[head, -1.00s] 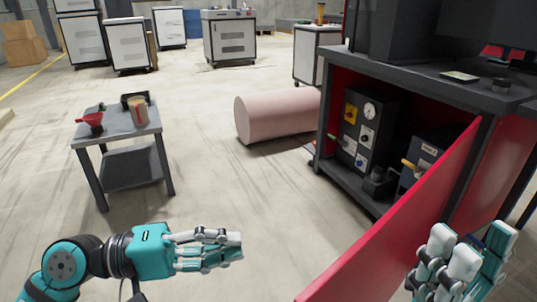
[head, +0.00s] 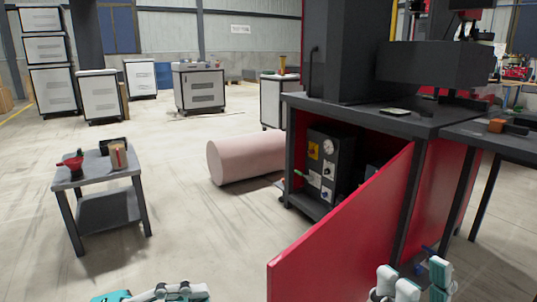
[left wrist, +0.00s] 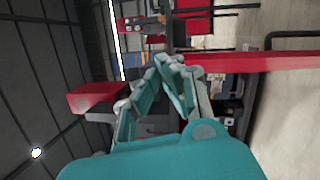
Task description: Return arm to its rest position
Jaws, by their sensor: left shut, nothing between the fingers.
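My left gripper (head: 178,291) is teal and white and shows at the bottom edge of the head view, partly cut off. In the left wrist view its fingers (left wrist: 168,65) meet at the tips, with nothing between them. My right gripper (head: 413,279) is at the bottom right of the head view, beside the red door panel. Its white-tipped fingers stand apart, with nothing seen between them. Its lower part is cut off by the frame. Neither gripper is seen touching anything.
An open red door (head: 340,225) juts from the dark workbench (head: 362,118) towards me. A small grey table (head: 90,172) with a red scoop (head: 72,163) stands at left. A pink cylinder (head: 243,160) lies behind. The floor between table and door is clear.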

